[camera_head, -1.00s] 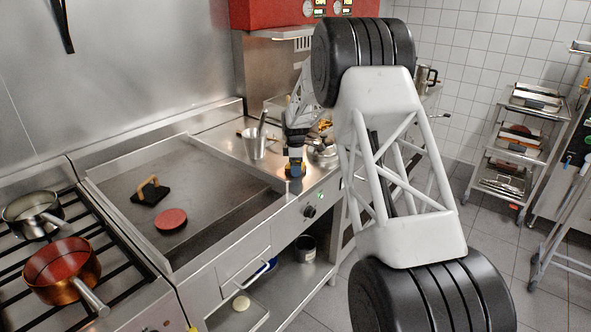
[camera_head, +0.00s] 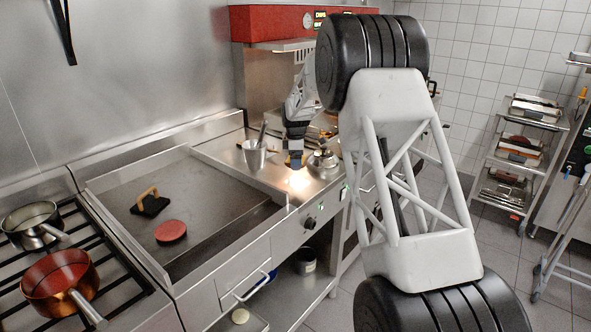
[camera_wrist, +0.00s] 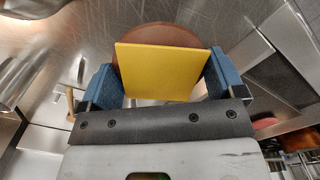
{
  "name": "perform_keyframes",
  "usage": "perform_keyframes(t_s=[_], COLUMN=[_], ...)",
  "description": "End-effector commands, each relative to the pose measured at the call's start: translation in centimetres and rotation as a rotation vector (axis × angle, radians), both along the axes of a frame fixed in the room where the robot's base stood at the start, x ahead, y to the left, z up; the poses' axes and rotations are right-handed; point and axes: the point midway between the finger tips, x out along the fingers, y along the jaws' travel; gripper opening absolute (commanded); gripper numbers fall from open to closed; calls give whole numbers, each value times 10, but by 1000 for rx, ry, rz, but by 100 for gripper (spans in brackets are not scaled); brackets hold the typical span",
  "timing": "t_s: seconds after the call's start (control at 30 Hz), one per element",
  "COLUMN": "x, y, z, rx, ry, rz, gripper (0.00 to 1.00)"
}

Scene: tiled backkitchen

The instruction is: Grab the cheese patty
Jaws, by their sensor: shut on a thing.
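The cheese patty is a brown round patty (camera_wrist: 140,35) with a square yellow cheese slice (camera_wrist: 160,72) on it, seen close up in the wrist view. My gripper (camera_wrist: 161,80) has its two blue fingers on either side of the patty and is shut on it. The cheese covers much of the patty's near part. In the head view my gripper (camera_head: 295,161) hangs over the steel counter right of the griddle, and a little yellow shows between the fingers. The patty is too small there to make out clearly.
A metal cup (camera_head: 255,156) stands left of my gripper, and a small pot (camera_head: 322,163) stands close on its right. The griddle (camera_head: 215,195) holds a reddish patty (camera_head: 170,231) and a press with a wooden handle (camera_head: 150,203). Pans sit on the stove at left.

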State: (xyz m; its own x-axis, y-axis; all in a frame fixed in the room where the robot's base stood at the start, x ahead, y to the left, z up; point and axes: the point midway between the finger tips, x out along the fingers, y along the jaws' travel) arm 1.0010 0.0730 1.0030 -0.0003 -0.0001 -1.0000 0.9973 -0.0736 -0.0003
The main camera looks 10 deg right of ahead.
Motion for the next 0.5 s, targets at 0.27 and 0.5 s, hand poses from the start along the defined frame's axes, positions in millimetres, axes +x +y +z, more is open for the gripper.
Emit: perform_keyframes(t_s=[0.27,0.5], x=[0,0], y=[0,0], z=[22,23], rx=[0,0], ry=[0,0], rz=[0,0], gripper=[62,62])
